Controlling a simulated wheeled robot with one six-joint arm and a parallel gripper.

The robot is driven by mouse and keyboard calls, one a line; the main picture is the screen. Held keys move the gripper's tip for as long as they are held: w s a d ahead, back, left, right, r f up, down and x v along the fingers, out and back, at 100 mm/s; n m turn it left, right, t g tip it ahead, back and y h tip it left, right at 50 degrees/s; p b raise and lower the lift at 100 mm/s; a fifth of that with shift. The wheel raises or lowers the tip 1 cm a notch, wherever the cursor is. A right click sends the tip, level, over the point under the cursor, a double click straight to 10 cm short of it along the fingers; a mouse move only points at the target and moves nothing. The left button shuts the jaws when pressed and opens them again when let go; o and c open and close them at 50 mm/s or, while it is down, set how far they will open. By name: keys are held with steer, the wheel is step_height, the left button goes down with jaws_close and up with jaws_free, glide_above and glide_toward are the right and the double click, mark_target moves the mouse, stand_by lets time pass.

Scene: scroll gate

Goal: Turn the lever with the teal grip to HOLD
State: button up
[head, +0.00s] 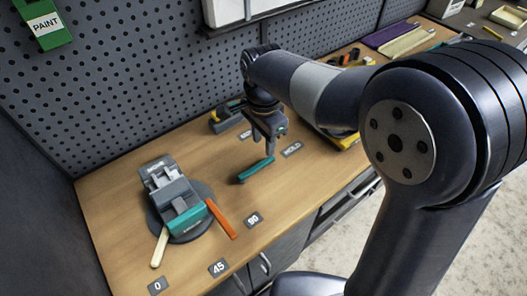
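The teal grip (256,170) lies slantwise low over the wooden bench, its upper right end just beneath my gripper. My gripper (270,150) points down from my arm, with its fingertips at or just above that end; I cannot tell whether they touch it. The finger gap is too small to make out. The HOLD label (291,149) is on the bench to the right of the grip. Another label (245,134) to the left of my gripper is too small to read. The lever's pivot is hidden or not clear.
A grey vise with a teal front (183,205) stands on a round base at left, with an orange handle (221,219) and a cream handle (160,247). Labels 0, 45 and 90 (253,219) line the front. Dark pegboard (130,80) rises behind. Tools lie behind my gripper.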

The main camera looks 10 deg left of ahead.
mark_target(263, 162)
steer(key=shift+r, duration=1.6)
steer(key=shift+f, duration=0.1)
step_height(263, 162, down, 11)
steer(key=shift+r, duration=0.1)
steer(key=shift+w+a+n+p, duration=0.1)
steer(key=shift+n+p, duration=0.2)
steer(key=shift+r, duration=0.1)
